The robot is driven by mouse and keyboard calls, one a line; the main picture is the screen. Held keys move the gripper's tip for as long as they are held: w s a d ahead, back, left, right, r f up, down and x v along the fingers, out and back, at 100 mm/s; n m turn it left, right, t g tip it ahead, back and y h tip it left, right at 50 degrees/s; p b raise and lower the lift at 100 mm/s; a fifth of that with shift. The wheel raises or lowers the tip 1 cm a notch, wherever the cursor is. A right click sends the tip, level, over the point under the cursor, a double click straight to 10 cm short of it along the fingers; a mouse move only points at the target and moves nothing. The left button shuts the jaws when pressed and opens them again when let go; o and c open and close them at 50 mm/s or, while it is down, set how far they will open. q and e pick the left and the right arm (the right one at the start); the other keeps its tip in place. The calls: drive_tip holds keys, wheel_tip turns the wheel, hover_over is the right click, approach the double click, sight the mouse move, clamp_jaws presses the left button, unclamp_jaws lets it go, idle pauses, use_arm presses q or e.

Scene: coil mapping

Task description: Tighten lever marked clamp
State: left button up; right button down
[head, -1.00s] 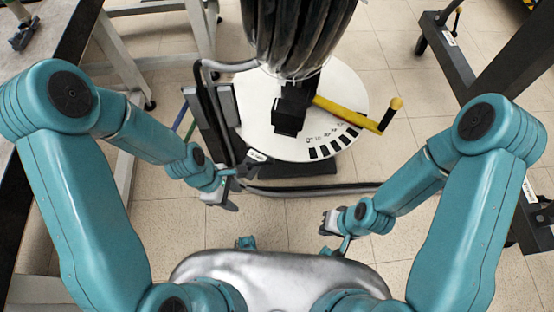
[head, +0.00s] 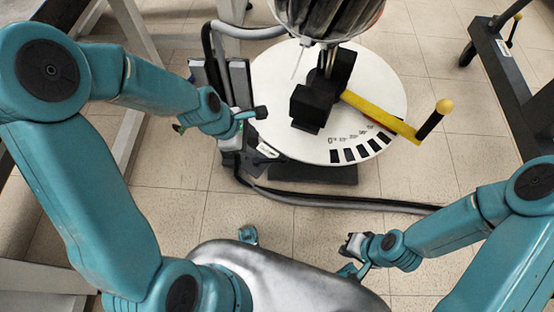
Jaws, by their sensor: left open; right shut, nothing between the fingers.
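A black lever with a small white label (head: 267,151) sits at the left edge of the round white plate, low on a dark upright stand (head: 240,85). The label is too small to read. My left gripper (head: 244,128) is open at the stand, just above and left of the labelled lever in the picture. The wrist hides part of the stand, and I cannot tell whether the fingers touch the lever. My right gripper (head: 353,258) is shut and empty, low over the floor, well away from the stand.
The round white plate (head: 285,85) has printed marks and a yellow arm (head: 378,115) with a black, yellow-tipped handle. A black coil bundle (head: 325,15) hangs above it. A dark cable (head: 345,202) crosses the floor. A dark frame (head: 505,75) stands at right; open floor lies in front.

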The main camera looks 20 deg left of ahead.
sight(276, 159)
use_arm(q)
drive_tip(key=b+x, duration=0.6)
drive_tip(key=x, duration=0.8)
drive_tip(key=shift+f, duration=0.2)
drive_tip(key=shift+w+d+f+b, duration=0.25)
drive_tip(key=shift+d+f+b, duration=0.05)
drive_tip(key=shift+f, duration=0.25)
clamp_jaws()
